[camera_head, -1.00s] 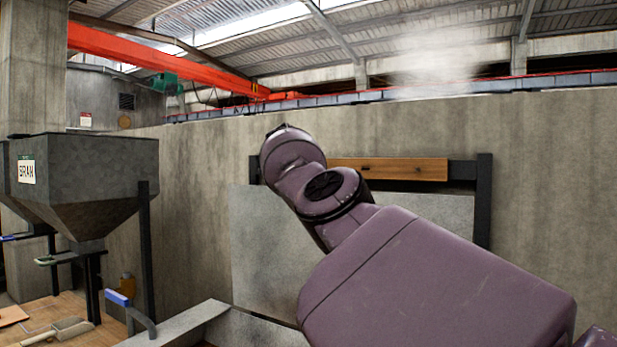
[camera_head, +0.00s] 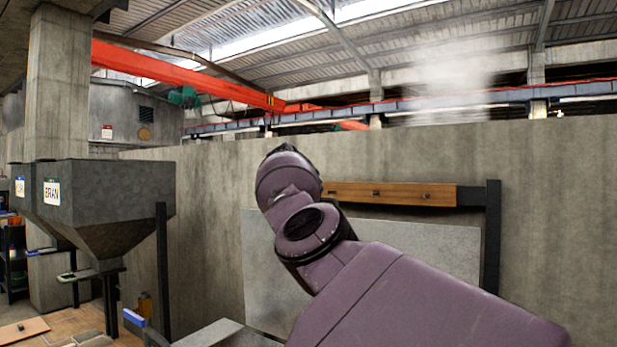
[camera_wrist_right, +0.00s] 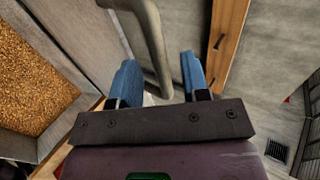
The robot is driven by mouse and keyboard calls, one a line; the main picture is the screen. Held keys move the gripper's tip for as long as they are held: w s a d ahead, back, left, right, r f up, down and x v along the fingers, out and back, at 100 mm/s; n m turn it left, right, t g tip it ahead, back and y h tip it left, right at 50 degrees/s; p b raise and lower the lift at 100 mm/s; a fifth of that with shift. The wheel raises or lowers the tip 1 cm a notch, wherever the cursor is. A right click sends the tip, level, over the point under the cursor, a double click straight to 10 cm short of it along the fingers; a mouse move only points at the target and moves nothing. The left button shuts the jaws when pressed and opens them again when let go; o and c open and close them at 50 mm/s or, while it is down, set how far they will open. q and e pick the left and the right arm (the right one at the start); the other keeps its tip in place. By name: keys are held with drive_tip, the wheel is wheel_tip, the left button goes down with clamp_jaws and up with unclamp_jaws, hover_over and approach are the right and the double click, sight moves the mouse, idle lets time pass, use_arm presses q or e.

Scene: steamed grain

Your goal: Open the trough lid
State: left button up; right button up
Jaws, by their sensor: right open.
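The trough lid (camera_head: 400,240) appears to be the grey metal panel standing steeply against the wall behind my right arm. My arm covers part of it. In the right wrist view my right gripper (camera_wrist_right: 158,60) is open, its two blue fingers apart. A curved grey bar (camera_wrist_right: 150,30), which looks like a handle, runs down between the fingers. I cannot tell whether they touch it. Brown grain (camera_wrist_right: 32,75) shows at the left of that view, with a grey panel (camera_wrist_right: 80,35) between it and the bar. My left gripper is not in view.
A wooden rail (camera_head: 390,194) with a dark post (camera_head: 492,240) stands behind the panel. A concrete wall (camera_head: 560,220) fills the right. The bran hopper (camera_head: 110,200) stands at the left, with a blue-tipped lever (camera_head: 134,318) near its foot.

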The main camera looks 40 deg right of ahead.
drive_tip(key=shift+p+v, duration=0.3)
drive_tip(key=shift+v, duration=2.4)
